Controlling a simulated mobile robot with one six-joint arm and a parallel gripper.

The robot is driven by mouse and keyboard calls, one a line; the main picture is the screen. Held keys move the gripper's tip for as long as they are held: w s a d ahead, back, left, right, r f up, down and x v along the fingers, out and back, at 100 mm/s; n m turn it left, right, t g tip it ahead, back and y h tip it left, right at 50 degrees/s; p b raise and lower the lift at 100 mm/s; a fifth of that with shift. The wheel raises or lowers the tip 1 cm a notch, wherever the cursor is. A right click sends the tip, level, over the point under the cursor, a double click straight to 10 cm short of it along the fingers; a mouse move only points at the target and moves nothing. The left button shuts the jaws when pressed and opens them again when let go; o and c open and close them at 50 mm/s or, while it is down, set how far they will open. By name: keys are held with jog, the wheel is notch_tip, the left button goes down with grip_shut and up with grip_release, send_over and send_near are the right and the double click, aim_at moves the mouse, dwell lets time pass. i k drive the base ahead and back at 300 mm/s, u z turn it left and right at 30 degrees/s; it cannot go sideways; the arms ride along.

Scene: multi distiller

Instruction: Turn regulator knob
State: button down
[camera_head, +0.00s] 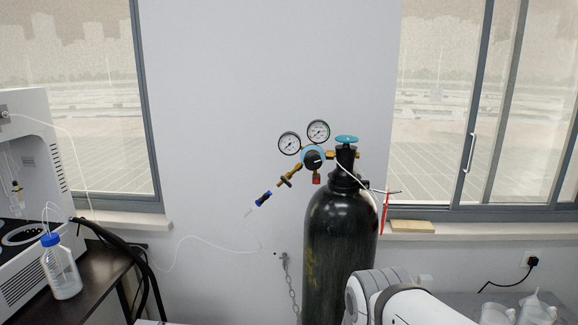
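The regulator knob (312,159) is a dark round knob with a blue ring behind it, on the brass regulator. Two white dial gauges (318,132) sit above it, one to the upper left and one to the upper right. The regulator is fixed to the top of a black gas cylinder (338,240), which stands upright against the wall. A blue valve handwheel (346,139) tops the cylinder. A white rounded part of my arm shows at the bottom, in front of the cylinder's lower right. My gripper is not in view.
A bench at left carries a white instrument (35,180) and a bottle with a blue cap (60,268). A thin clear tube runs from the regulator's outlet (263,198) along the wall. White jugs (537,309) stand at the lower right. A red tag (385,213) hangs beside the cylinder.

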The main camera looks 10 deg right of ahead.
aim_at(312, 161)
jog(key=z, duration=2.35)
jog(key=k, duration=1.1)
jog(key=u, duration=0.9)
jog(key=i, duration=1)
